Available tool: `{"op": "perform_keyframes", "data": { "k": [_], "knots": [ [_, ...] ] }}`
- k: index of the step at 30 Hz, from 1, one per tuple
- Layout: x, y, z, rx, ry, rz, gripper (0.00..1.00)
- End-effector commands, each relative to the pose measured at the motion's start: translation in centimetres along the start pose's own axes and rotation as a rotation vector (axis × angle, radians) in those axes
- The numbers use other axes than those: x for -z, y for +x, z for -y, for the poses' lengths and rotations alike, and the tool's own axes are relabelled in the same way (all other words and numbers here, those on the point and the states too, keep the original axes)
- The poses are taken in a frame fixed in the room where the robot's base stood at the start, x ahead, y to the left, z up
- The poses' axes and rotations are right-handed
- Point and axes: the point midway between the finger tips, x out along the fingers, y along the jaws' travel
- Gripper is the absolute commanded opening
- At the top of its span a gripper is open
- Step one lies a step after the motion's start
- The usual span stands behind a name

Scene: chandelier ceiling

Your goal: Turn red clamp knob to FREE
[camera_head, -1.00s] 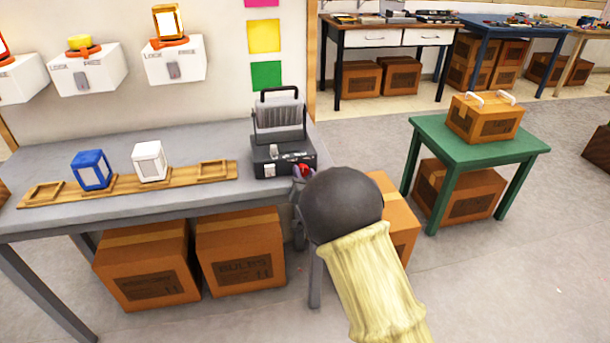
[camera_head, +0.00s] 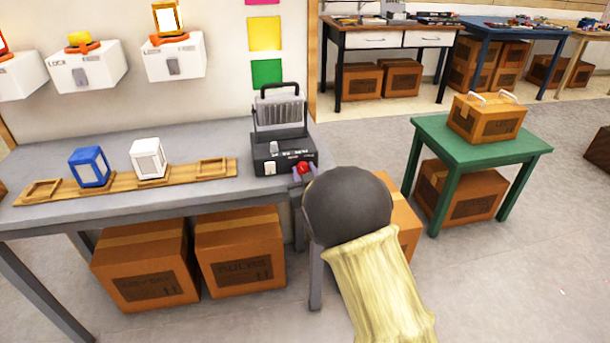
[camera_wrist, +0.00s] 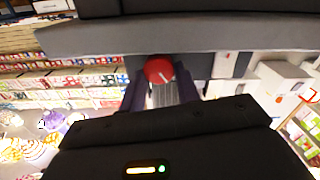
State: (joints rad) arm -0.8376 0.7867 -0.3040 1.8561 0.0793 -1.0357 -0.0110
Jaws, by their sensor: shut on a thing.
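The red clamp knob (camera_head: 303,168) sits at the lower right front of a black device (camera_head: 270,150) with a carry handle, on the grey bench. In the wrist view the round red knob (camera_wrist: 159,70) carries a white line running at a slant. My gripper (camera_head: 305,174) reaches the knob from the front right, one finger on each side of it, shut on it. The fingers also flank the knob in the wrist view (camera_wrist: 160,86). Any FREE marking by the knob is too small to read or hidden.
A wooden rack (camera_head: 125,183) on the bench holds a blue block (camera_head: 90,167) and a white block (camera_head: 148,158). White LOCK/FREE switch boxes (camera_head: 85,68) hang on the wall. Cardboard boxes (camera_head: 240,250) stand under the bench.

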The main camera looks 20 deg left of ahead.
Motion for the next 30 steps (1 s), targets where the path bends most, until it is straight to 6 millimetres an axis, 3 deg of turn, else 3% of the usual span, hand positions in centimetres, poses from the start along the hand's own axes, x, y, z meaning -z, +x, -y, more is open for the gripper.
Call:
{"op": "perform_keyframes", "data": {
  "k": [10,26,27,30],
  "knots": [
    [-0.11,-0.03,0.17,0.001,-0.189,0.002,0.09],
    [-0.08,-0.03,0.19,0.002,-0.226,0.002,0.09],
    [-0.08,-0.03,0.19,0.002,-0.226,0.002,0.38],
    [-0.07,-0.02,0.18,0.001,-0.225,0.002,0.54]
  ]
}}
